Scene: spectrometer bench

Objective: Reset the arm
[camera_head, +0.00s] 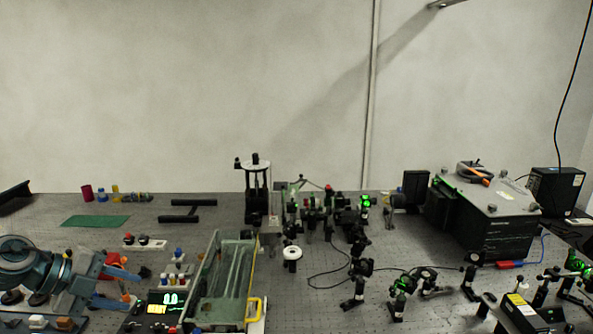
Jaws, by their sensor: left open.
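My left arm comes in from the lower left, low over the bench. Its gripper (130,288) has blue fingers with orange parts and points to the right. The fingers are spread apart with nothing visible between them. A green-walled, glass-topped tray-like case (222,283) with a yellow handle stands to the right of the gripper, apart from it. A small display with lit digits (168,298) lies close to the right of the fingers. My right gripper does not show.
Small bottles (178,257) stand just beyond the fingers. A green mat (95,221) lies farther back. Optical mounts (355,268) and cables crowd the middle and right. A large black box (490,225) stands at back right. Bare bench shows around the mat.

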